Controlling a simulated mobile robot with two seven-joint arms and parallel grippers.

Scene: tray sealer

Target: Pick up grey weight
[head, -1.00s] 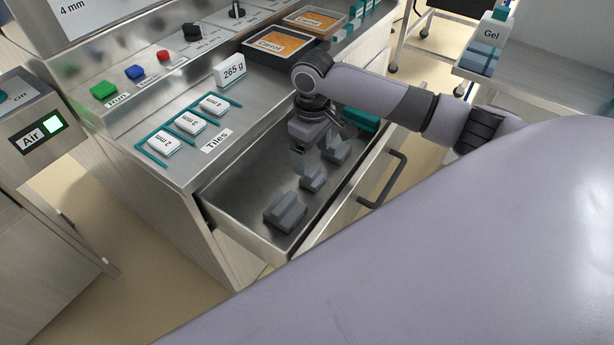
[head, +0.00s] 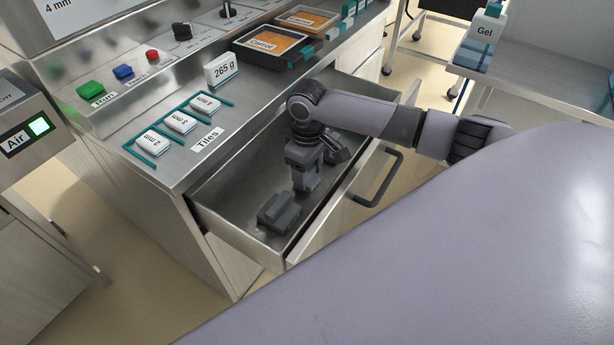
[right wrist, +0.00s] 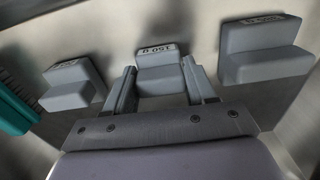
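Several grey stepped weights lie in the open steel drawer (head: 235,222). The largest grey weight (head: 280,212) is at the drawer's near end; in the right wrist view it appears at the right (right wrist: 264,52). The middle grey weight (right wrist: 160,76), with a label on top, is between the two fingers of my right gripper (right wrist: 160,92), which are apart on either side of it. In the head view my right gripper (head: 304,182) points down into the drawer and mostly hides this weight. Another grey weight (right wrist: 72,86) lies at left in the wrist view. My left gripper is not in view.
A teal object (right wrist: 15,112) lies at the drawer's far end. The drawer walls and handle (head: 382,180) stand close to my right arm. On the counter are tiles (head: 180,122) in teal holders, a 265 g display (head: 222,72) and carrot trays (head: 270,45).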

